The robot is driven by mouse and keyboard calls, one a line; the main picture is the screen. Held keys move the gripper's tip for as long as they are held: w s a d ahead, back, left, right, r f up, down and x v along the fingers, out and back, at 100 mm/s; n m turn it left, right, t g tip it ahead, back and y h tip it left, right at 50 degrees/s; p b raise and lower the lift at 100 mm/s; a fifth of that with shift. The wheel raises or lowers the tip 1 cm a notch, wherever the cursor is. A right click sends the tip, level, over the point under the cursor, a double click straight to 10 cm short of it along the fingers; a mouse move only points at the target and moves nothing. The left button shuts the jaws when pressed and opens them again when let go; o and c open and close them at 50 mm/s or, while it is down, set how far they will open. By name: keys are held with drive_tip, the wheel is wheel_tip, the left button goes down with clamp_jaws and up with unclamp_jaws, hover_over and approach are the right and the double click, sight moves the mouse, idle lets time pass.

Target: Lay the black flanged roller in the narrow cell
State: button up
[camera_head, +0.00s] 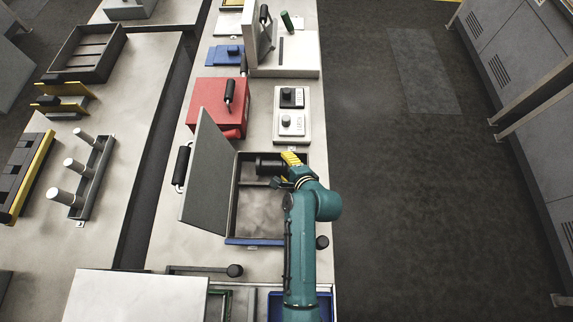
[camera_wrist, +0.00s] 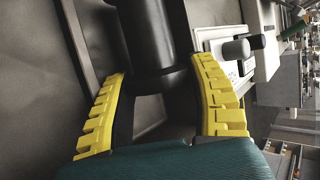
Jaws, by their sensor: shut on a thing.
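The black flanged roller (camera_head: 268,165) is held by my gripper (camera_head: 289,163) at the far end of an open grey box (camera_head: 232,212). In the wrist view the roller (camera_wrist: 150,40) runs between the two yellow fingers of my gripper (camera_wrist: 160,100), which are shut on it. In the head view the roller appears over the narrow cell (camera_head: 245,174) at the box's far end. I cannot tell whether it touches the cell floor. The wider cell (camera_head: 260,213) nearer to me looks empty. My fingers and wrist hide part of the narrow cell.
The box's grey lid (camera_head: 208,175) stands open on the left. A red box (camera_head: 212,105) and a white button panel (camera_head: 291,123) stand just beyond. A black-knobbed lever (camera_head: 234,270) lies in front. Posts on a rack (camera_head: 88,175) stand on the left table.

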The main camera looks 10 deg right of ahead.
drive_tip(key=shift+s+f, duration=0.35)
drive_tip(key=shift+f, duration=0.3)
drive_tip(key=o, duration=1.3)
drive_tip(key=shift+f, duration=0.1)
drive_tip(key=shift+s, duration=0.1)
drive_tip(key=w+r+v, duration=0.1)
drive_tip(key=v, duration=1.1)
